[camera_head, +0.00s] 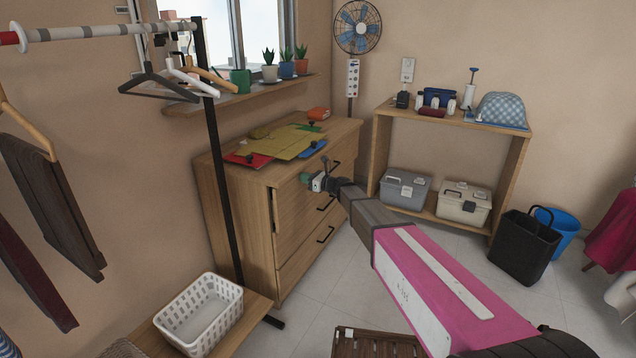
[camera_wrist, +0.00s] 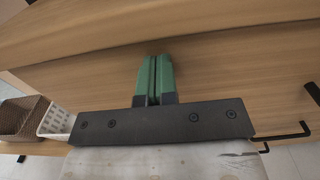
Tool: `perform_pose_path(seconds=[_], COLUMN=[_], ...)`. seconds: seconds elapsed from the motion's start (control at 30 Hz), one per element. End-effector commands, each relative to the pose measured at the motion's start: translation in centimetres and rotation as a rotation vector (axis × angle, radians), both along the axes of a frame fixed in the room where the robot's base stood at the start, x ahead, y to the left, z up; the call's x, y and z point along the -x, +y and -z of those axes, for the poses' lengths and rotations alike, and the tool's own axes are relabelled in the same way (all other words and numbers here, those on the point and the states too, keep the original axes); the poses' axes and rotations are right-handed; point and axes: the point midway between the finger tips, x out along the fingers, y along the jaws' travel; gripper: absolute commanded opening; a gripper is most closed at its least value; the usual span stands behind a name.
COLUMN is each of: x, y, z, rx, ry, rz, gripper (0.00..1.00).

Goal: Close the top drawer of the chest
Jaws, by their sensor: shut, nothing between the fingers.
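The wooden chest (camera_head: 238,222) stands against the left wall, with drawers and dark bar handles on its front. The top drawer (camera_head: 291,205) is the uppermost front; it seems to stand slightly forward of the chest's side, but I cannot tell how far. Its wooden face fills much of the wrist view (camera_wrist: 225,85), below the overhanging top edge. My gripper (camera_head: 307,178) has green fingers, pressed together and empty. It is at the upper part of the drawer front, left of the top handle (camera_head: 334,165). In the wrist view, my gripper (camera_wrist: 156,76) points at the wood; contact is unclear.
A white basket (camera_head: 200,314) sits on a low bench at the front left, beside a black rack post (camera_head: 217,170). A shelf unit (camera_head: 382,150) stands right of the chest. Tiled floor (camera_head: 330,285) is open before the chest.

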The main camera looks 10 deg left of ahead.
Motion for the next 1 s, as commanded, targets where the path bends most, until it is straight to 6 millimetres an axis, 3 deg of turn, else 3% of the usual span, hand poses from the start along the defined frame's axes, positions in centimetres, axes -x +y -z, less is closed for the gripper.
perform_pose_path(seconds=[0.13, 0.4, 0.83, 1.0], x=[-0.7, -0.9, -1.1, -0.4], y=[1.7, 2.8, 3.1, 1.5], z=[0.0, 0.0, -0.1, -0.1], rx=[0.000, 0.000, -0.003, -0.002], ry=[0.000, 0.000, -0.001, 0.000], rz=[0.001, 0.000, -0.002, 0.000], gripper=[0.00, 0.00, 0.00, 0.00])
